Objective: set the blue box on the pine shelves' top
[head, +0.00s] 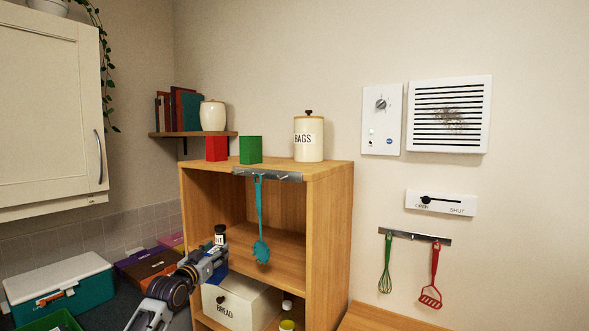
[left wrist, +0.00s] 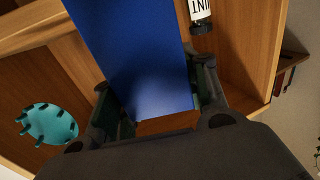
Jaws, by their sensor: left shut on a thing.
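The blue box (left wrist: 135,50) fills the middle of the left wrist view, between the fingers of my left gripper (left wrist: 155,100). My left gripper (head: 217,262) is shut on it, in front of the left part of the pine shelves (head: 328,230). In the head view the gripper hides most of the box. The pine shelves' top (head: 275,169) is above the gripper. It bears a red box (head: 216,148), a green box (head: 251,150) and a cream BAGS canister (head: 309,143). My right gripper is not in view.
A dark-lidded jar (head: 220,232) and a BREAD bin (head: 240,302) are inside the shelves. The top has bare room between the green box and the canister.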

